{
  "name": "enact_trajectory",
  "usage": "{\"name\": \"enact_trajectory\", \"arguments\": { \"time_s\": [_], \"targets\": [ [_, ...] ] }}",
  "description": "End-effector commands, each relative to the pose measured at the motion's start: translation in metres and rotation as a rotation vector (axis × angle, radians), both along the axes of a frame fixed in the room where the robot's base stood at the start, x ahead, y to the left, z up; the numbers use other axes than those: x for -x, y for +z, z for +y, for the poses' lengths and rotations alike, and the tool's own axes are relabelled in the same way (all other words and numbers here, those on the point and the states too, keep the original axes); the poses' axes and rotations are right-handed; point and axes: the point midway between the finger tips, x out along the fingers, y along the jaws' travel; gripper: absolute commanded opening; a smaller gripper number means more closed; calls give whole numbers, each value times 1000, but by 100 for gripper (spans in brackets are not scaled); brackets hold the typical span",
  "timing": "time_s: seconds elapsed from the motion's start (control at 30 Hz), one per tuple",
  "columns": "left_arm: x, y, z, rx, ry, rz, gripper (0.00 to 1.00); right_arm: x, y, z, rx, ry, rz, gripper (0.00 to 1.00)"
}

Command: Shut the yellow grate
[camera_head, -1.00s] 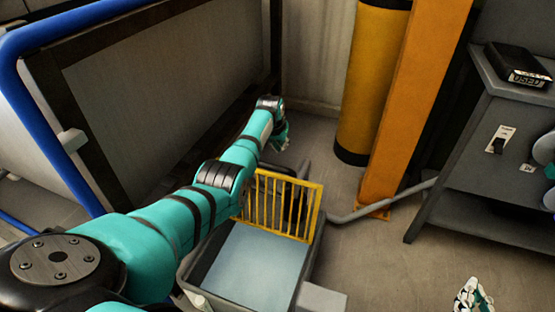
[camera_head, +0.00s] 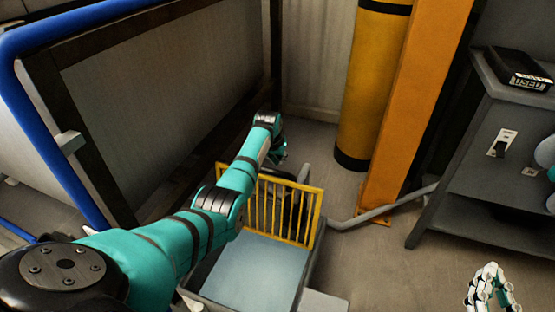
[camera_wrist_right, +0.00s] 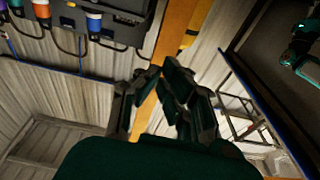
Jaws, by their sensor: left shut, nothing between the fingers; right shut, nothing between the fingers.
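The yellow grate (camera_head: 283,211) stands raised at the far edge of a grey tank (camera_head: 313,262), with the pale blue surface inside the tank (camera_head: 255,268) uncovered. My left gripper (camera_head: 281,152) is beyond the grate, above its upper left; it is small and partly hidden by its own arm, and it looks shut and empty. The left arm crosses in front of the grate's left part. My right gripper (camera_head: 490,290) is low at the right, well apart from the grate, shut and empty. Its fingers fill the middle of the right wrist view (camera_wrist_right: 168,95).
An orange post (camera_head: 405,110) and a yellow cylinder (camera_head: 372,85) stand behind the tank. A grey pipe (camera_head: 385,209) runs right from the tank to a dark cabinet (camera_head: 500,150). A dark-framed panel (camera_head: 165,85) stands at left.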

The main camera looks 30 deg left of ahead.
Motion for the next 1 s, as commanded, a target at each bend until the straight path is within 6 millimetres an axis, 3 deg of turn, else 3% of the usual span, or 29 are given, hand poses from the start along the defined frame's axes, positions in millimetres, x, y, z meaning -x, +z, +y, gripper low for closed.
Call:
{"name": "enact_trajectory", "arguments": {
  "time_s": [0.2, 0.73, 1.0],
  "targets": [
    [10, -1, -2, 0, 0, 1, 0, 0, -8, -1, 11, -2, 42, 0],
    [11, 0, -3, 0, 0, -2, 0, -1, -10, -1, 15, -3, 60, 0],
    [17, 5, -4, -5, 0, -25, 0, 6, -56, -11, 84, -21, 324, 0]
  ]
}}
